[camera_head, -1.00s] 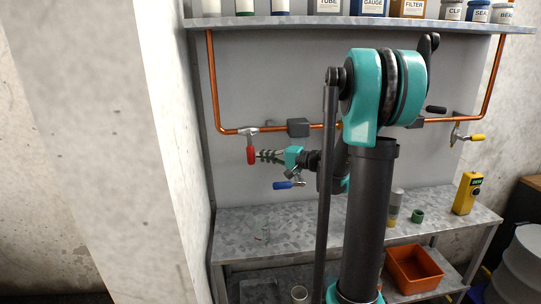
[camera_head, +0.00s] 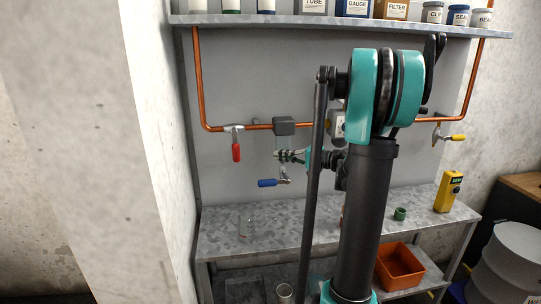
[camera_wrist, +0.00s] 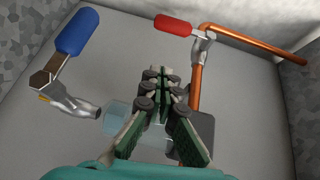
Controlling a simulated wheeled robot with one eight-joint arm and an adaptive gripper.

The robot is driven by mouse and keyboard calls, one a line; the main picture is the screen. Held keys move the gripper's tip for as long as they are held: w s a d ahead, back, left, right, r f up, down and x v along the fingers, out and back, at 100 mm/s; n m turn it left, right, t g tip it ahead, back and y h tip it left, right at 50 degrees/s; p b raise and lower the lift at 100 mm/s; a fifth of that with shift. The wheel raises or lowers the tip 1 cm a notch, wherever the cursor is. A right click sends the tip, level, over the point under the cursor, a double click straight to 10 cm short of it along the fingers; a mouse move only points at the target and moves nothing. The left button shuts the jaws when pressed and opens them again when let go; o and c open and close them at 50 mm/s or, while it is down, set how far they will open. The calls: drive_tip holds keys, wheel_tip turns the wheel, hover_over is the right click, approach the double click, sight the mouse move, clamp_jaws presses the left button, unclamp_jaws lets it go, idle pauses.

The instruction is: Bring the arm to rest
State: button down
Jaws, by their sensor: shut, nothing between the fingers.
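My gripper (camera_head: 282,155) is shut and empty, in front of the grey back panel (camera_head: 265,70) and above the bench. It also shows in the wrist view (camera_wrist: 160,80), with its fingers together. The red-handled valve (camera_head: 236,150) is to its left in the head view, its handle hanging down. The blue-handled valve (camera_head: 268,182) is just below my gripper. In the wrist view, the blue handle (camera_wrist: 76,32) is at upper left and the red handle (camera_wrist: 174,24) at the top, both apart from the fingers. My arm's upper links hide part of the panel.
A copper pipe (camera_head: 197,80) runs along the panel. An orange bin (camera_head: 398,266) stands on the lower shelf. A concrete wall (camera_head: 165,130) closes the left side.

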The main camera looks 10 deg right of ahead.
drive_tip(key=s+a+f+n+g+h, duration=0.2)
drive_tip(key=s+a+f+g+h, duration=0.4)
drive_tip(key=s+f, duration=0.6)
drive_tip(key=s+d+f+n+h, duration=0.2)
drive_tip(key=s+d+f+h, duration=0.1)
drive_tip(key=s, duration=0.5)
drive_tip(key=s+d+f+n+h, duration=0.2)
drive_tip(key=s+d+f+h, duration=0.1)
drive_tip(key=s+f+h, duration=0.2)
wheel_tip(320, 180, down, 3)
drive_tip(key=s, duration=0.2)
drive_tip(key=shift+s+d+t, duration=0.25)
drive_tip(key=shift+s+t, duration=0.05)
drive_tip(key=shift+s, duration=0.05)
drive_tip(key=shift+d+f, duration=0.1)
